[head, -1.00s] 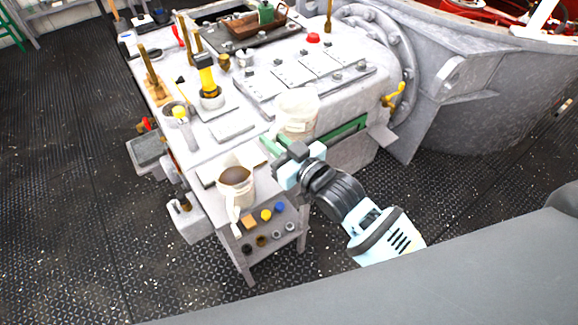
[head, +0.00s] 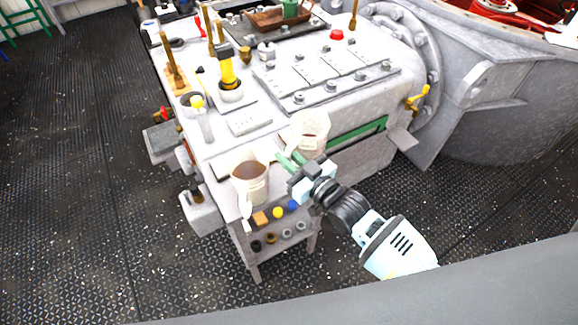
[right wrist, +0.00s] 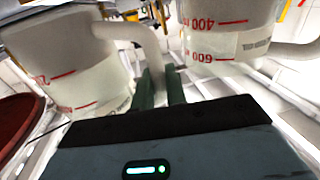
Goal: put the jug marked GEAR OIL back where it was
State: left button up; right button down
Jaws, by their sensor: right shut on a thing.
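My right gripper (head: 291,160) is shut on the handle of a whitish jug (head: 310,128) at the front edge of the machine top. In the right wrist view the handle runs from this jug (right wrist: 75,75) to between the fingertips (right wrist: 160,88). A second jug (head: 250,186), with brown contents, stands left of the gripper at the near corner. It appears at the right of the right wrist view (right wrist: 228,30) with red volume marks. No GEAR OIL lettering is legible. I cannot tell whether the held jug touches the surface. My left gripper is not in view.
The grey machine top carries levers, a yellow-topped cylinder (head: 228,70), a red button (head: 336,34) and bolted plates (head: 320,72). A small rack (head: 285,240) with coloured knobs stands below the near corner. A yellow handle (head: 417,98) sticks out at right.

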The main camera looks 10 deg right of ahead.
jog(key=shift+f+b, duration=0.3)
jog(key=shift+f, duration=1.5)
jog(key=shift+f, duration=0.25)
jog(key=c, duration=1.4)
grip_release()
jog(key=shift+c, duration=0.2)
jog(key=shift+r, duration=0.2)
jog(key=shift+s+d, duration=0.15)
jog(key=shift+s, duration=0.1)
jog(key=v, duration=1.1)
jog(key=shift+s, duration=0.25)
